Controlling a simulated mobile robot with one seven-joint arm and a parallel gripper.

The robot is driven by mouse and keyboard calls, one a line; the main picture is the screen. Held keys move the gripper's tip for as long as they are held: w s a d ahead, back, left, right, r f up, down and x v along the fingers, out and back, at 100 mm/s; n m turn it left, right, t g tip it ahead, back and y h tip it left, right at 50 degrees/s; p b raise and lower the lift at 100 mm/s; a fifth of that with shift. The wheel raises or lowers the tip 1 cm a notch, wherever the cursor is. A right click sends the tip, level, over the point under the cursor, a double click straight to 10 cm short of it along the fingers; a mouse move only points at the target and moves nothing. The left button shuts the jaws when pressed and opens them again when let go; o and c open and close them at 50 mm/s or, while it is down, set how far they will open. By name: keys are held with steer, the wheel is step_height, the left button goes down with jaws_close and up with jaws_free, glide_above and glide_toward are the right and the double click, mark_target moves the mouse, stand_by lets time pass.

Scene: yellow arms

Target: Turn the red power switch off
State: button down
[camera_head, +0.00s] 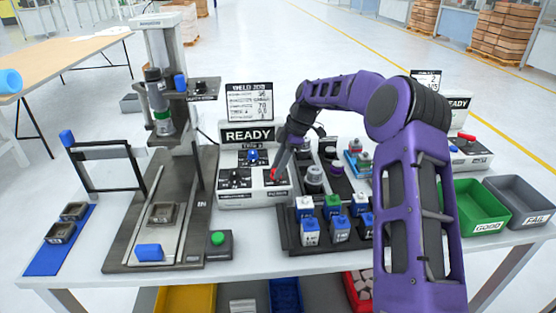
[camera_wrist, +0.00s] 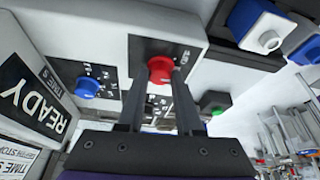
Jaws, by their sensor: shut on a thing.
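The red power switch (camera_head: 272,175) is a round red knob on the right front of a light grey control box (camera_head: 240,197), under the READY sign (camera_head: 248,135). In the wrist view the red switch (camera_wrist: 160,69) sits at the far end of my gripper's two dark fingers. My gripper (camera_head: 275,167) reaches down to the box from the right and is shut on the red switch, one finger on each side, also in the wrist view (camera_wrist: 158,82). The fingers hide part of the switch and its panel in the head view. The lettering around it is too small to read.
A blue knob (camera_head: 252,157) and a black knob (camera_head: 236,178) are on the same box. A rack (camera_head: 293,243) with several blocks and cylinders stands close by under my arm. A press stand (camera_head: 160,100) is at the left; a green bin (camera_head: 447,206) and grey bin (camera_head: 540,192) are at the right.

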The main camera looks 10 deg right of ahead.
steer(key=n+g+p, duration=0.1)
steer(key=n, duration=0.2)
steer(key=shift+w+n, duration=0.15)
steer(key=shift+n, duration=0.15)
steer(key=shift+n+g+h, duration=0.7)
steer(key=shift+n, duration=1.2)
steer(key=shift+a, duration=0.1)
steer(key=c, duration=0.6)
jaws_free()
steer(key=shift+r, duration=0.1)
